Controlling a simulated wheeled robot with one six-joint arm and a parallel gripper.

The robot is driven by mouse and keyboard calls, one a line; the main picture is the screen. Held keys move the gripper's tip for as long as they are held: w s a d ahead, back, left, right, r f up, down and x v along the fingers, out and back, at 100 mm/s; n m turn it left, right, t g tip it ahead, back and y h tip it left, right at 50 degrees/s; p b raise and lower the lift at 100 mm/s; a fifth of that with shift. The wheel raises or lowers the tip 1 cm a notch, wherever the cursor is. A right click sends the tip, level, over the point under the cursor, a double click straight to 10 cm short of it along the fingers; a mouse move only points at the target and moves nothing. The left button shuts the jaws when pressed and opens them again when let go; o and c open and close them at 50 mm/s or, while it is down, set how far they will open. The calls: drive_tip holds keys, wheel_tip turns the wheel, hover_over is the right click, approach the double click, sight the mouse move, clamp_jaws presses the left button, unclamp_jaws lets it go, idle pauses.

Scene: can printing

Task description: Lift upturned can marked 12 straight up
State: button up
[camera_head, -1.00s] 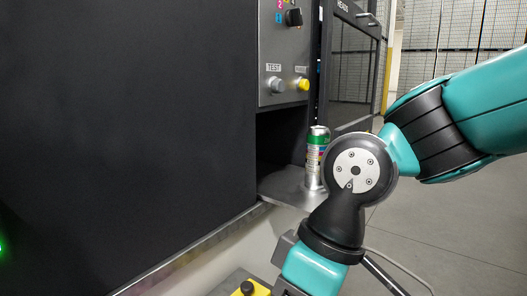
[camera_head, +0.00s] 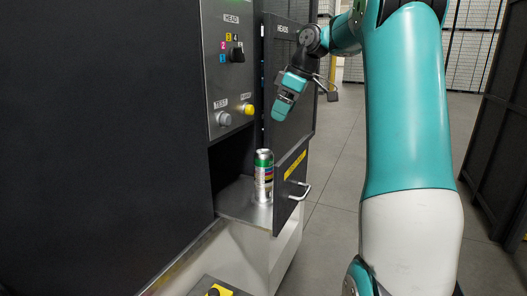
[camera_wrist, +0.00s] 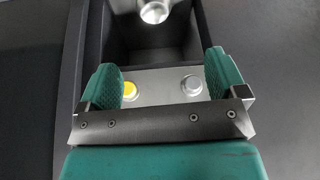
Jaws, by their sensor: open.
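A can (camera_head: 263,180) with green and other coloured bands and a silver top stands upright on a metal shelf (camera_head: 236,205) inside the machine's opening. I cannot read a number on it, nor tell whether it is upturned. My gripper (camera_head: 281,112) is above and a little right of the can, apart from it, level with the control panel. In the wrist view my gripper (camera_wrist: 163,80) has its two green fingers spread wide with nothing between them. The can's shiny round end (camera_wrist: 154,12) shows at the top edge of that view, beyond the fingers.
The control panel (camera_head: 228,65) has a knob, a grey button (camera_head: 225,119) and a yellow button (camera_head: 248,110). A dark flap with a yellow label and a handle (camera_head: 300,190) stands right of the can. Dark machine walls flank the opening. Open floor (camera_head: 335,205) lies to the right.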

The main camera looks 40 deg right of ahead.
sight(266, 152)
drive_tip(key=x, duration=0.3)
drive_tip(key=d+x, duration=0.1)
drive_tip(key=x, duration=0.3)
drive_tip(key=d+x, duration=0.1)
drive_tip(key=x, duration=0.3)
drive_tip(key=shift+f, duration=0.2)
drive_tip(key=p+x, duration=0.1)
drive_tip(key=x, duration=0.1)
drive_tip(key=p+x, duration=0.1)
drive_tip(key=x, duration=0.1)
drive_tip(key=shift+a+f+p, duration=0.25)
drive_tip(key=shift+a+p, duration=0.15)
drive_tip(key=shift+a, duration=0.05)
drive_tip(key=shift+w+f, duration=0.15)
drive_tip(key=shift+f, duration=0.15)
drive_tip(key=c, duration=1)
wheel_tip(266, 152, up, 20)
